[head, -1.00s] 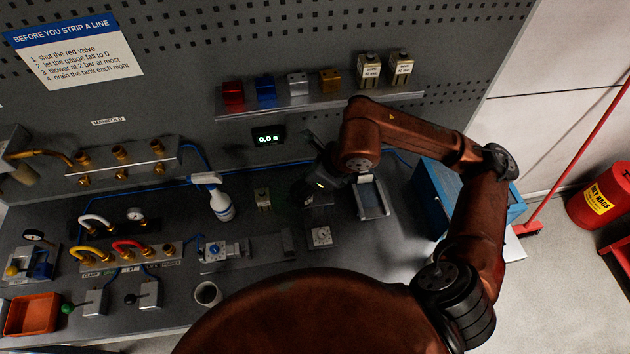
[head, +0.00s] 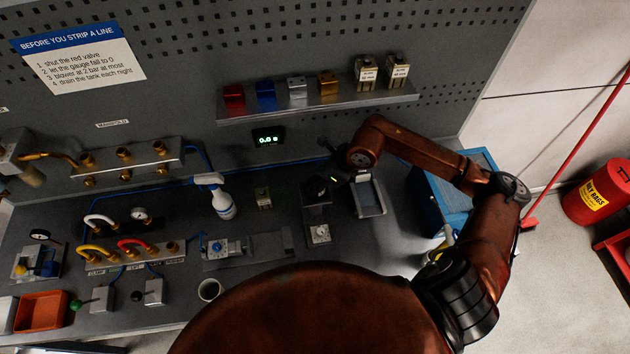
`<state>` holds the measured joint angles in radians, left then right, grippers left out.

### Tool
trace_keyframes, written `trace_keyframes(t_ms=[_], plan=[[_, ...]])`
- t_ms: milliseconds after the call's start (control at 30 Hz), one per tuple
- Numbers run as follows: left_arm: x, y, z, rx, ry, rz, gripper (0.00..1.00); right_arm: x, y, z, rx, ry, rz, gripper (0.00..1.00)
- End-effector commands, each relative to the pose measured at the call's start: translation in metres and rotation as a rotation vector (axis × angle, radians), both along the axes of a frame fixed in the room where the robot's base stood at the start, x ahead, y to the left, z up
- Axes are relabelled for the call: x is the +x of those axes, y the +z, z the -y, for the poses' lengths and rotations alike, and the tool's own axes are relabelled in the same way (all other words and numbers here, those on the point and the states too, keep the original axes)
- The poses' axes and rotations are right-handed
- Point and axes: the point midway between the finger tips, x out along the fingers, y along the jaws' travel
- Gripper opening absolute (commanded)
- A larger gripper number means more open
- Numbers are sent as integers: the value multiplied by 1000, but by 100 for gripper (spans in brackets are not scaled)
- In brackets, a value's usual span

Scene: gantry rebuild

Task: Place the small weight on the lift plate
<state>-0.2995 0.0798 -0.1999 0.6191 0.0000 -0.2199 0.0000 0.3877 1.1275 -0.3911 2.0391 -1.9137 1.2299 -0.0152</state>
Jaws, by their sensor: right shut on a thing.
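My right gripper (head: 318,188) is small and dark in the head view, pointing left and down from my wrist. It is shut on a small dark thing, apparently the small weight, whose outline blends with the jaws. It is over a dark upright fixture (head: 316,207) with a pale square foot (head: 320,234). I cannot tell whether the weight touches the fixture, nor clearly pick out the lift plate. A grey framed tray (head: 369,196) stands just right of the gripper. My left gripper is not in view.
A small pale block (head: 263,198) and a spray bottle (head: 222,197) stand left of the gripper. A shelf (head: 320,103) with coloured and labelled blocks hangs above. A blue box (head: 450,190) is at right. A mug (head: 209,290) stands near the front.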

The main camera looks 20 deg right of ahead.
Motion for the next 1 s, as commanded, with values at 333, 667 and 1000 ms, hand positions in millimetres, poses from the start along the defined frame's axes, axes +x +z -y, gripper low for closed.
trace_keyframes(t_ms=[333,667,1000], plan=[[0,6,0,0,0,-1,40,2,-9,-1,2,-1,7,0],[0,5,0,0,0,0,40,1,-13,0,0,-1,3,56],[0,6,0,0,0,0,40,1,-12,0,0,-1,3,60]])
